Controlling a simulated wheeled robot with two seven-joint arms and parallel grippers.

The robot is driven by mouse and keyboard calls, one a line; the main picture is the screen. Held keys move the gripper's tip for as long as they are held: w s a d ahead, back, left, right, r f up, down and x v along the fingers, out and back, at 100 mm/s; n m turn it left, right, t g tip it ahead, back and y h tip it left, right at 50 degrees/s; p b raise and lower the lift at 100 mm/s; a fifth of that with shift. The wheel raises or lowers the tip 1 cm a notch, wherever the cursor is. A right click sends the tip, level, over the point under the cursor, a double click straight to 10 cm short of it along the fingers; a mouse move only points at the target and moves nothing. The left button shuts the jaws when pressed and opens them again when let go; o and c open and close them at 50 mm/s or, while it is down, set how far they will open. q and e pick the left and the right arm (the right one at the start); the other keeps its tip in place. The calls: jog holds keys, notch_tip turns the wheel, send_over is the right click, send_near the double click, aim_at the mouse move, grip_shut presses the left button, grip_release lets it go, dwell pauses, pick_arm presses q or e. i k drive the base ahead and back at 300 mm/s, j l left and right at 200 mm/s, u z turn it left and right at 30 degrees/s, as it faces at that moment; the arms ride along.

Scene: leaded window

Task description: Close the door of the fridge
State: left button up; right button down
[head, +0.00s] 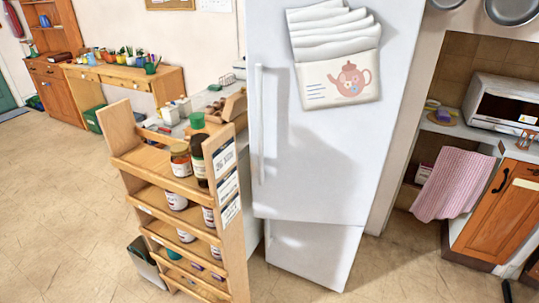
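The white fridge (310,262) stands in the middle of the head view. Its large upper door (330,165) has a long vertical white handle (259,125) near the left edge. A fan of papers and a card with a pink teapot (350,80) are on the door front. Neither of my grippers is in view.
A wooden shelf rack (232,240) with jars and bottles stands close by the fridge's left side. A grey bin (146,262) is beside it. Right of the fridge are a counter with a toaster oven (503,108), a pink towel (455,184) and orange cabinets (498,212). Tiled floor is open at left.

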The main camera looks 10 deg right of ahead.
aim_at(326, 166)
jog(key=i+j, duration=0.15)
jog(key=i, duration=0.45)
jog(key=i+j, duration=0.2)
jog(key=i, duration=0.45)
